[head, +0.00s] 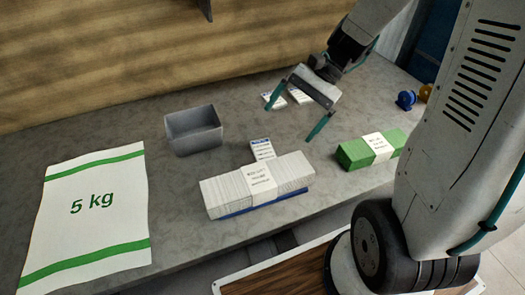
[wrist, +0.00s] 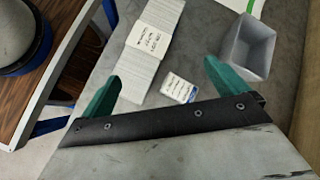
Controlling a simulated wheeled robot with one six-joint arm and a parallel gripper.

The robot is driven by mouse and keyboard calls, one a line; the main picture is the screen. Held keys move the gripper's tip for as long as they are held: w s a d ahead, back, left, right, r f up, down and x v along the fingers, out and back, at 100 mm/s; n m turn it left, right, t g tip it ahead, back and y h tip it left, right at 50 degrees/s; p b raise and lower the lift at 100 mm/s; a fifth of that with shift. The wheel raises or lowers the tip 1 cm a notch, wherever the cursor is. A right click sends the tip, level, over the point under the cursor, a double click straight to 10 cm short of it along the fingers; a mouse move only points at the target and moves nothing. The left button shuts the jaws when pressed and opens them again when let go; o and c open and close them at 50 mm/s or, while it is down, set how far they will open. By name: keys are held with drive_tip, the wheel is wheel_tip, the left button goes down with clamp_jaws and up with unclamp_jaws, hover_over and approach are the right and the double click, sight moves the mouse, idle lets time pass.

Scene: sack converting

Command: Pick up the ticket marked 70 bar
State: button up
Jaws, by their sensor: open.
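Three small white tickets with print and a blue band lie on the grey table. One ticket (head: 262,149) lies just behind the white banded stack; another (head: 272,100) and a third (head: 300,96) lie farther back, near my arm. Their print is too small to read, so I cannot tell which is marked 70 bar. My gripper (head: 288,124) is open and empty above the table, its green fingers spread. In the wrist view, one ticket (wrist: 178,88) shows between the fingers, close to the right one, with the gripper (wrist: 163,70) apart from it.
The white banded stack (head: 228,192) lies on a blue base at the front. A grey open bin (head: 194,131) stands left of the nearer ticket. A green banded stack (head: 354,154) lies right. A 5 kg sack (head: 92,208) lies left; a blue knob (head: 405,99) is at the back right.

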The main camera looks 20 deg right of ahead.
drive_tip(key=w+d+f+m+t+y, duration=0.2)
drive_tip(key=w+d+f+m+y, duration=0.15)
drive_tip(key=w+f+m, duration=0.35)
drive_tip(key=m+t+y, duration=0.1)
drive_tip(key=m, duration=0.1)
approach(267, 150)
drive_tip(key=shift+a+f, duration=0.1)
drive_tip(key=shift+a, duration=0.15)
drive_tip(key=shift+a+f, duration=0.2)
drive_tip(key=x, duration=0.7)
drive_tip(key=shift+w+a, duration=0.1)
drive_tip(key=c, duration=0.8)
